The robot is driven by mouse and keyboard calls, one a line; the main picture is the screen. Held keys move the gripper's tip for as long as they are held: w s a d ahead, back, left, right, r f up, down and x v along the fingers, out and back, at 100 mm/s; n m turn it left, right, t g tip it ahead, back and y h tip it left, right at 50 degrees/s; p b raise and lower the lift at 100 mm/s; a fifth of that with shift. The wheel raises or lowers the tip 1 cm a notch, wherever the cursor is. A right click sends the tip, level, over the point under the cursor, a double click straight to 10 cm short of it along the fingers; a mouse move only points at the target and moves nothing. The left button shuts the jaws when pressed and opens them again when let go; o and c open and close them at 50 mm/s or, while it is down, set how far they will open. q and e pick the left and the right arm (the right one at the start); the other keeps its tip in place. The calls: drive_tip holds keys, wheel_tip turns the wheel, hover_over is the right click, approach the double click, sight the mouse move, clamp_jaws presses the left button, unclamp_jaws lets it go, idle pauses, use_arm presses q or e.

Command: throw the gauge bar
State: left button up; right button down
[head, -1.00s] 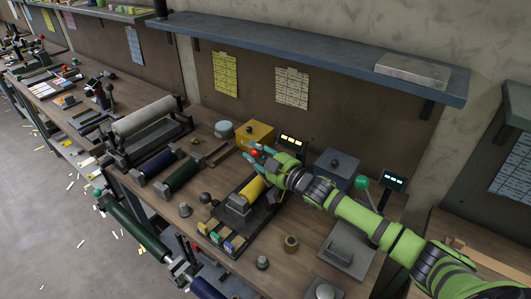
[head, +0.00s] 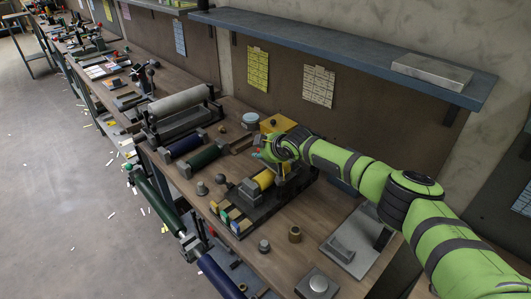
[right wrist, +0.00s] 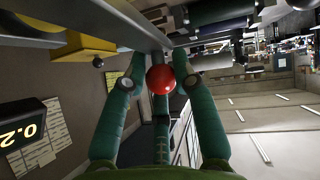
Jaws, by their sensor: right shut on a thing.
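A red ball knob (right wrist: 160,79) shows in the right wrist view, at the end of a grey metal bar (right wrist: 130,22), which I take for the gauge bar. My right gripper (right wrist: 158,78) has its green fingers around the knob, shut on it. In the head view my right gripper (head: 268,153) is at the far end of the dark fixture (head: 262,207) that holds the yellow roll (head: 264,180). There the hand hides the knob and most of the bar. My left gripper is not in view.
A yellow box (head: 277,123) stands just behind the hand. Green (head: 201,158) and blue (head: 186,143) rolls lie to the left on the bench. A brass cylinder (head: 295,234) and a grey block (head: 350,240) stand in front. A shelf (head: 340,50) overhangs the back.

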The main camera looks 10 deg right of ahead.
drive_tip(key=shift+a+f+b, duration=0.25)
drive_tip(key=shift+f+b, duration=0.1)
drive_tip(key=shift+f, duration=0.25)
drive_tip(key=c, duration=1)
unclamp_jaws()
drive_tip(key=shift+w+f, duration=0.2)
drive_tip(key=shift+w, duration=0.05)
drive_tip(key=shift+r, duration=0.1)
drive_tip(key=v, duration=1.2)
